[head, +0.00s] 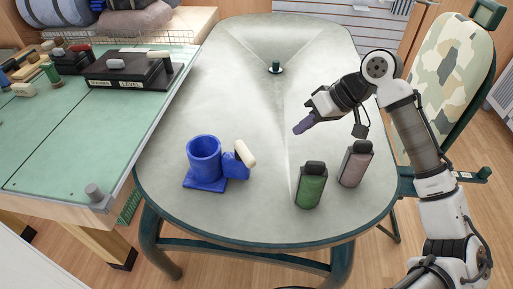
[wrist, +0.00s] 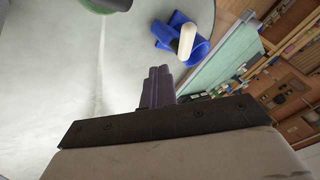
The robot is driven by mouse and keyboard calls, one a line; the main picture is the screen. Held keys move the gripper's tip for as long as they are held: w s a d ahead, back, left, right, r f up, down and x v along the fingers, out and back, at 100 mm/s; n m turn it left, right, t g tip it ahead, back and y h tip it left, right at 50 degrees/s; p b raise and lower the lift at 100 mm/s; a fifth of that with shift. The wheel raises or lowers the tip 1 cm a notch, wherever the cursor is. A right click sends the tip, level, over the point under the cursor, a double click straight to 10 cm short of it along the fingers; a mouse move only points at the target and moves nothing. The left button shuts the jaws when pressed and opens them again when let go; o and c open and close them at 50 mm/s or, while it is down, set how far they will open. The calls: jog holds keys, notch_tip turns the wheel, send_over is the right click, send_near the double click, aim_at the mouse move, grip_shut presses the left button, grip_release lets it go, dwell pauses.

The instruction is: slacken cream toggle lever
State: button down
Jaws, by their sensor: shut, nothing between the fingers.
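A blue fixture (head: 205,158) with an upright round cup and a flat base stands on the grey oval table, left of its middle. A cream toggle lever (head: 245,154) sits tilted on the blue block at the fixture's right side. In the wrist view the lever (wrist: 187,40) shows in front of the blue fixture (wrist: 172,30), at the upper middle. My gripper (head: 303,127) is to the right of the lever and apart from it, above the table. Its purple fingers (wrist: 157,85) are shut together and empty.
A green bottle (head: 311,187) and a mauve bottle (head: 355,165) stand on the table at the front right, below my arm. A small dark green fitting (head: 275,68) is at the back. A green bench (head: 70,130) with a black box (head: 130,72) lies left.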

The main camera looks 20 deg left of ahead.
aim_at(245, 157)
jog(key=s+a+f+p, duration=0.3)
jog(key=s+a+f, duration=0.1)
jog(key=a+f, duration=0.3)
jog(key=shift+s+a+f, duration=0.15)
jog(key=shift+a+f, duration=0.2)
jog(key=shift+a, duration=0.2)
jog(key=shift+s, duration=0.1)
